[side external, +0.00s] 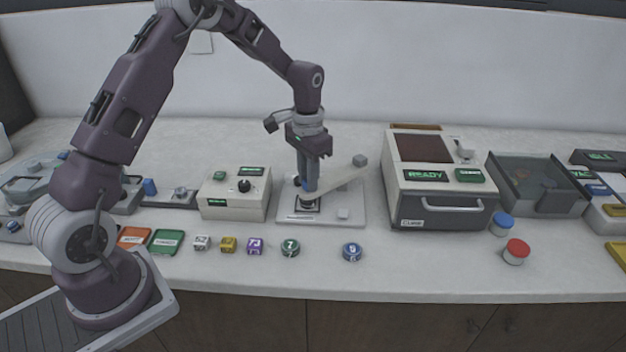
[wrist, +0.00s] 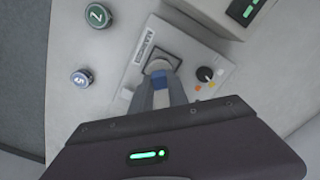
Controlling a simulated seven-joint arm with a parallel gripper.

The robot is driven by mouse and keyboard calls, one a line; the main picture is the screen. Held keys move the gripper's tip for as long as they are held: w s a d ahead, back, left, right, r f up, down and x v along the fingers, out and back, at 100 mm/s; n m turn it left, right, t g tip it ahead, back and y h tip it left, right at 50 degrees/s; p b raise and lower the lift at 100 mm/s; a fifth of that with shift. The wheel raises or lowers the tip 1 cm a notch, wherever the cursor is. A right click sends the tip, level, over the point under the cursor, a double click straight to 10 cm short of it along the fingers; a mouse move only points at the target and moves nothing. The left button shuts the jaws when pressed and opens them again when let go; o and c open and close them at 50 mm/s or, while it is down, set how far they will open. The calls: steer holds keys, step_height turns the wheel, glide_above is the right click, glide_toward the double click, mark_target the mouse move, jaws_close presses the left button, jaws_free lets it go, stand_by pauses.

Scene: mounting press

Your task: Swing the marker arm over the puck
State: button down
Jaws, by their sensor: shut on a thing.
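A blue part shows between the fingertips (wrist: 162,82). A round pale piece (wrist: 159,65) sits at the square seat just beyond the fingertips in the wrist view. I cannot tell whether it is the puck or the arm's head.
A box with a dial (side external: 235,194) stands close on the left. The press marked READY (side external: 437,181) stands on the right. Numbered discs, a green one (side external: 290,247) and a blue one (side external: 352,251), lie in front. The plate also carries a black dial (wrist: 205,73).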

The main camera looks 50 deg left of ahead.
steer(key=shift+w+a, duration=0.1)
steer(key=shift+a, duration=0.15)
stand_by(0.3)
steer(key=c, duration=1.3)
jaws_free()
step_height(320, 180, up, 7)
steer(key=shift+r, duration=0.1)
